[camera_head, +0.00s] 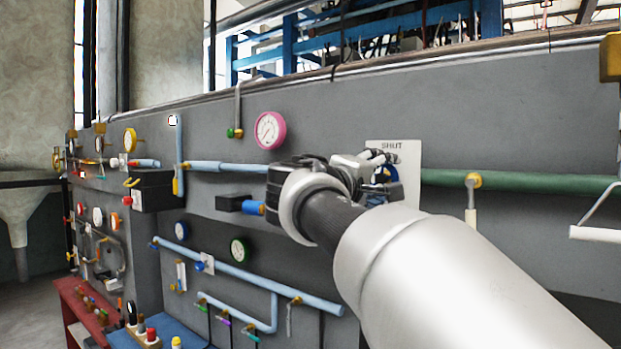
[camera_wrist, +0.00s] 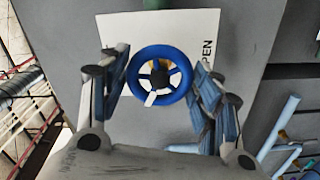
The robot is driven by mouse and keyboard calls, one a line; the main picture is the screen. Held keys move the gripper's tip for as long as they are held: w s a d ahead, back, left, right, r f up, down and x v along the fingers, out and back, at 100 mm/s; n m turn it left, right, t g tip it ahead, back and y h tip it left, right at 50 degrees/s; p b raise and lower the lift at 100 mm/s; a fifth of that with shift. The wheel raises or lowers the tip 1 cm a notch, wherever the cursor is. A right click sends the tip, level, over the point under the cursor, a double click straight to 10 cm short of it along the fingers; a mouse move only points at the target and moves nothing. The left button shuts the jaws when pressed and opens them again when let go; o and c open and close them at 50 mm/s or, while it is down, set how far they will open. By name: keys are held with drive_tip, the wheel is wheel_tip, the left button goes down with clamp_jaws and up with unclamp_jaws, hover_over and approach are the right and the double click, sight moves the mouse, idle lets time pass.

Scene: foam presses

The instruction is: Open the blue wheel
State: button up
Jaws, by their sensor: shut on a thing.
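The blue wheel (camera_wrist: 181,88) is a round spoked hand wheel with a yellow and dark middle, in front of a white plate (camera_wrist: 118,28). A short white mark on it points down in the wrist view. My gripper (camera_wrist: 166,84) has its fingers on either side of the wheel and is shut on it. In the head view the wheel (camera_head: 386,175) is partly hidden by my gripper (camera_head: 374,168). The plate reads SHUT at its top there. In the wrist view the word OPEN shows sideways at the plate's right.
The grey panel (camera_head: 480,110) carries a green pipe (camera_head: 530,184) to the right of the plate and a light blue pipe (camera_head: 225,167) to the left. A pink gauge (camera_head: 270,130) sits up left. A yellow-hubbed white lever (camera_head: 472,200) hangs at the right.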

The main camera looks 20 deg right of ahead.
drive_tip(key=shift+n, duration=0.6)
drive_tip(key=o, duration=1.1)
drive_tip(key=shift+c, duration=0.2)
drive_tip(key=shift+a, duration=0.1)
drive_tip(key=v, duration=1.2)
